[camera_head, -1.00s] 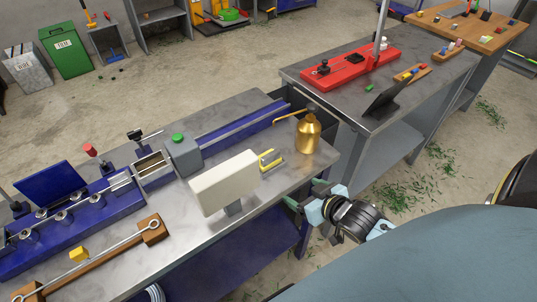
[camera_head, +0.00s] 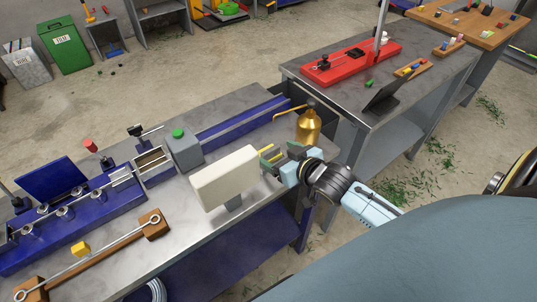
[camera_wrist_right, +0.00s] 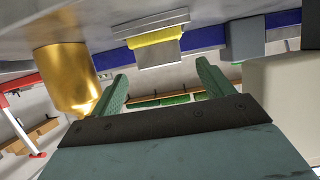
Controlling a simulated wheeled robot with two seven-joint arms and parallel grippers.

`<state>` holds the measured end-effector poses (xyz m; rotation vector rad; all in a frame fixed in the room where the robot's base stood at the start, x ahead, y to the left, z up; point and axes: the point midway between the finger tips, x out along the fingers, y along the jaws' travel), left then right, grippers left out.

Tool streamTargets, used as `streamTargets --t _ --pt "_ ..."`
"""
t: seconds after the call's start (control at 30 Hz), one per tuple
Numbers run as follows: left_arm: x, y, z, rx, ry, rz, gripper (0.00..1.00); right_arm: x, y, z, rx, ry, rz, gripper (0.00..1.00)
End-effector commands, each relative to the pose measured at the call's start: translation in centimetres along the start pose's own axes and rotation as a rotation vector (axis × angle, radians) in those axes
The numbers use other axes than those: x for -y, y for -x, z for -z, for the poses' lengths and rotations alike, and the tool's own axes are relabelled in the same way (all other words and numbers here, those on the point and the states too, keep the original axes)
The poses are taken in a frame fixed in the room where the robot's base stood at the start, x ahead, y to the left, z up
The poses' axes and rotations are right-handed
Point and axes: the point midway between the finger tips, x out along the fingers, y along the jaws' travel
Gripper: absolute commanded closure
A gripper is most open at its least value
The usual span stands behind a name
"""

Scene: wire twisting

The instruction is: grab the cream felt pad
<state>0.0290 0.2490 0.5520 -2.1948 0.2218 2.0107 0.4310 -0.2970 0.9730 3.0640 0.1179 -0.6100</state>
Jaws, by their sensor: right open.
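The likeliest cream felt pad is a small pale yellow piece (camera_head: 266,149) on the near bench, between the cream panel and the brass oil can. In the right wrist view the yellow pad (camera_wrist_right: 157,38) lies against a grey metal piece. My right gripper (camera_head: 271,162) reaches in from the right, close beside the pad, and partly hides it in the head view. In the right wrist view its green fingers (camera_wrist_right: 163,85) are wide apart with nothing between them, and the pad shows beyond their tips. My left gripper is not in view.
The cream panel (camera_head: 226,178) on a stand is left of my right gripper. The brass oil can (camera_head: 308,126) stands close behind it; it also shows in the wrist view (camera_wrist_right: 66,75). A grey box with a green button (camera_head: 183,152) and blue rail (camera_head: 240,120) lie further back.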

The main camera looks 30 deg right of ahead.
Motion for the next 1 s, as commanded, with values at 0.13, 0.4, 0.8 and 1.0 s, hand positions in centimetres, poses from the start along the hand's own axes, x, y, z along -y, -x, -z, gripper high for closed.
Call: streamTargets --t 0.13,0.4,0.8,1.0 --pt "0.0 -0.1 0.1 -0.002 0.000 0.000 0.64 0.0 -1.7 -0.4 -0.001 -0.001 0.000 0.20" --pt "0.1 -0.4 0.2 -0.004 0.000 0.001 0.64 0.0 -4.8 -0.7 -0.001 -0.001 0.000 0.20" --pt "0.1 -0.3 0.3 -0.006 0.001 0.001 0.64 0.1 -5.0 -0.8 0.000 0.000 0.000 0.36" --pt "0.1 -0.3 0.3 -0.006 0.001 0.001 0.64 0.0 -5.0 -0.7 -0.001 0.000 0.000 0.62"
